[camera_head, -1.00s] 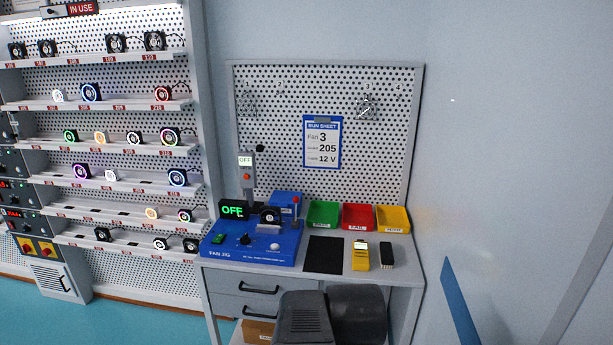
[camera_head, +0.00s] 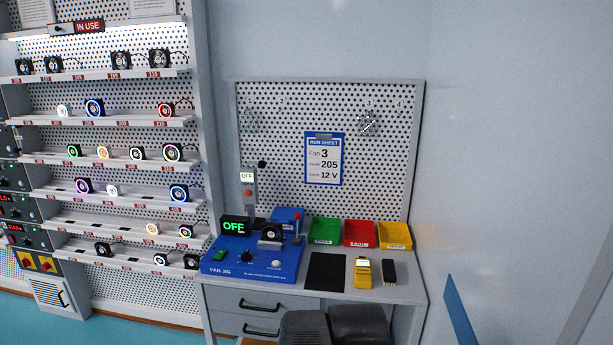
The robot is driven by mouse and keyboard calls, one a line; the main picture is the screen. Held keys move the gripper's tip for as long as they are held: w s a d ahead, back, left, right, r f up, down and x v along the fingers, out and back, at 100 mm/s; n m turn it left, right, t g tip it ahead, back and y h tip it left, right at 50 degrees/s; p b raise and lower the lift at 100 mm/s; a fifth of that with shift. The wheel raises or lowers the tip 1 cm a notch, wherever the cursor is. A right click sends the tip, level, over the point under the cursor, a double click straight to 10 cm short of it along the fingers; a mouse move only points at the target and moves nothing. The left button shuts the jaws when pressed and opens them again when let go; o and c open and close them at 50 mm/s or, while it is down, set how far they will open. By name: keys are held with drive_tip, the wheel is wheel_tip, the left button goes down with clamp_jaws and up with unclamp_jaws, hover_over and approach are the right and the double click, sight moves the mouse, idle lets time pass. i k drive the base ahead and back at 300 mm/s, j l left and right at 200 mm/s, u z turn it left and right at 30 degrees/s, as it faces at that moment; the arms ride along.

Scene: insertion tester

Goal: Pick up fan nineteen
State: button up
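Many small fans stand on the shelves of a perforated rack (camera_head: 208,110) at the left, some with lit coloured rings. Their shelf labels are too small to read, so I cannot tell which is fan nineteen. Lower-shelf fans include an orange-lit fan (camera_head: 152,229) and a dark fan (camera_head: 103,249). Another fan (camera_head: 270,233) sits on the blue fan jig (camera_head: 225,268), whose display (camera_head: 235,226) reads OFF. Dark grey parts of my arm show at the bottom edge; my gripper's fingers are not visible.
The bench (camera_head: 408,290) holds a black mat (camera_head: 326,272), a yellow meter (camera_head: 362,272), a dark handheld item (camera_head: 388,272), and green (camera_head: 325,232), red (camera_head: 359,234) and yellow (camera_head: 394,236) trays. A run sheet (camera_head: 324,160) hangs on the pegboard. Floor (camera_head: 120,325) is clear by the rack.

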sight(269, 231)
drive_tip(key=i+u, duration=0.3)
drive_tip(key=i, duration=0.15)
drive_tip(key=i+l+u, duration=0.1)
drive_tip(key=i+u, duration=0.2)
drive_tip(key=i+l+u, duration=0.25)
drive_tip(key=i, duration=0.3)
